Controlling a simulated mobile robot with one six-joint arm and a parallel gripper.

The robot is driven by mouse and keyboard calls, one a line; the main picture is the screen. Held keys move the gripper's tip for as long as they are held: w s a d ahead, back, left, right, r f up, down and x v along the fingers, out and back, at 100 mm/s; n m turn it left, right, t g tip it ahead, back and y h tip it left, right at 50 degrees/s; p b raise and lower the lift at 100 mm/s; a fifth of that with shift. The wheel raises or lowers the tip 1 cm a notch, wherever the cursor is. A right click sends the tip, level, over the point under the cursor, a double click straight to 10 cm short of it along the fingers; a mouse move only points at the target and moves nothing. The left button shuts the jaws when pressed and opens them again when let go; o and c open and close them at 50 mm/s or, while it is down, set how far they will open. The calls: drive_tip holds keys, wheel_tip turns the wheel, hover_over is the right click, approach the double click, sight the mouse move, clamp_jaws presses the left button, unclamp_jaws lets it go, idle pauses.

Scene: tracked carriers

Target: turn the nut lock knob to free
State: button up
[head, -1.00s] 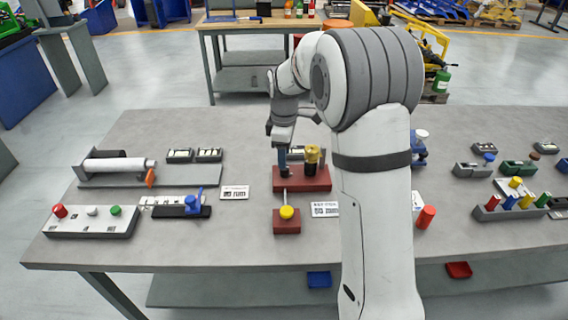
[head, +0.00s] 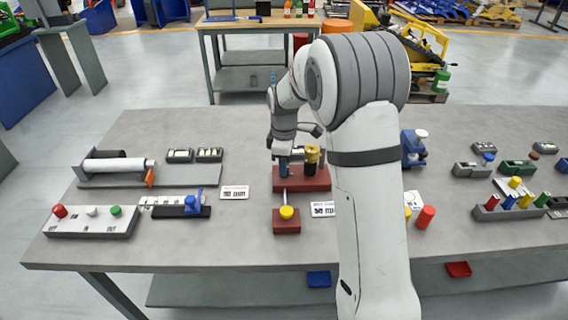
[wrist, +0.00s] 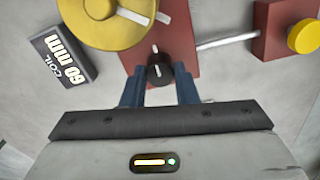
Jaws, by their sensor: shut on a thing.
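The nut lock knob (wrist: 160,72) is a small black knob with a white pointer line, on the red base plate (wrist: 178,38) in the wrist view. My gripper (wrist: 160,84) has its blue fingers on both sides of the knob and is shut on it. The pointer line is turned roughly toward the top of the wrist view. Beside it on the base is a large yellow round part (wrist: 85,30) with a white bar. In the head view my gripper (head: 284,168) is down at the left part of the red base (head: 316,184), and the knob is hidden there.
A red block with a yellow button (head: 287,212) and a metal rod stands in front of the base. A black-and-white label (wrist: 62,58) reads "COIL 60 mm". A blue device (head: 413,150) and a red cylinder (head: 426,217) stand right of my arm.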

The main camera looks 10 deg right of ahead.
drive_tip(key=c, duration=0.3)
drive_tip(key=shift+m, duration=0.3)
drive_tip(key=m, duration=0.3)
drive_tip(key=shift+m, duration=0.3)
drive_tip(key=m, duration=0.4)
drive_tip(key=shift+m, duration=0.3)
drive_tip(key=m, duration=0.4)
drive_tip(key=shift+m+b, duration=0.3)
drive_tip(key=shift+m, duration=2.3)
